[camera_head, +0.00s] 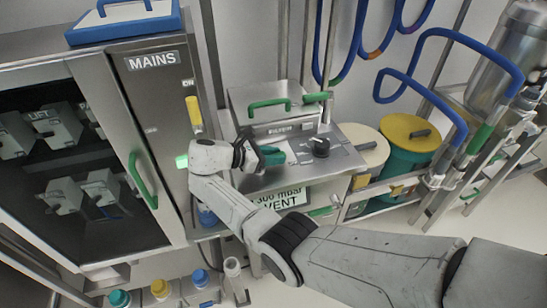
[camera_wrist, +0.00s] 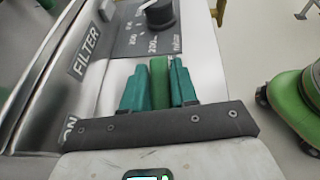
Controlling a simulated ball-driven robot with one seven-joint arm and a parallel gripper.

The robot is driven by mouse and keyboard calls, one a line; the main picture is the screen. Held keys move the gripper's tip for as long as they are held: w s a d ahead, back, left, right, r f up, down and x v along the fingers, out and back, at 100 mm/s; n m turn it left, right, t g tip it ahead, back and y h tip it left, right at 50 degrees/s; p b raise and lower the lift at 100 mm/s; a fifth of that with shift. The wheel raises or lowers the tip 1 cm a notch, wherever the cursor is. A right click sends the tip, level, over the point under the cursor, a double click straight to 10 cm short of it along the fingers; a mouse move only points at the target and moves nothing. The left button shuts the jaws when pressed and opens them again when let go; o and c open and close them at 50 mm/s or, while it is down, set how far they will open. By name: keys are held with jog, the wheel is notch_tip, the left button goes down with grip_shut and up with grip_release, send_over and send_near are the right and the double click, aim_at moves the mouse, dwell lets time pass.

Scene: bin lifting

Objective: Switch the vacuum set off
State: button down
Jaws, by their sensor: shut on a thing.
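The vacuum set (camera_head: 345,158) is a steel unit with a grey sloping panel, right of the MAINS cabinet. Its black dial (camera_head: 320,146) also shows at the top of the wrist view (camera_wrist: 158,14). My gripper (camera_head: 272,156) is at the left part of the panel. In the wrist view its teal fingers (camera_wrist: 160,66) are shut on a green lever (camera_wrist: 159,84) that stands between them. The lever's base is hidden by the fingers and the dark gripper bar. An "ON" marking (camera_wrist: 70,128) shows partly at the lower left.
The MAINS cabinet (camera_head: 150,105) with a green handle stands close on the left. A FILTER box (camera_head: 245,98) with a green handle is behind the panel. Yellow and green lidded drums (camera_head: 405,150) and blue hoses (camera_head: 440,40) are at the right.

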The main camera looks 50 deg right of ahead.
dwell(0.4)
jog(key=c, duration=1)
grip_release()
jog(key=shift+o, duration=0.2)
jog(key=shift+a, duration=0.1)
jog(key=b+v, duration=0.2)
jog(key=v, duration=0.8)
jog(key=shift+w+a+r, duration=0.15)
jog(key=shift+a+r, duration=0.05)
jog(key=shift+a, duration=0.1)
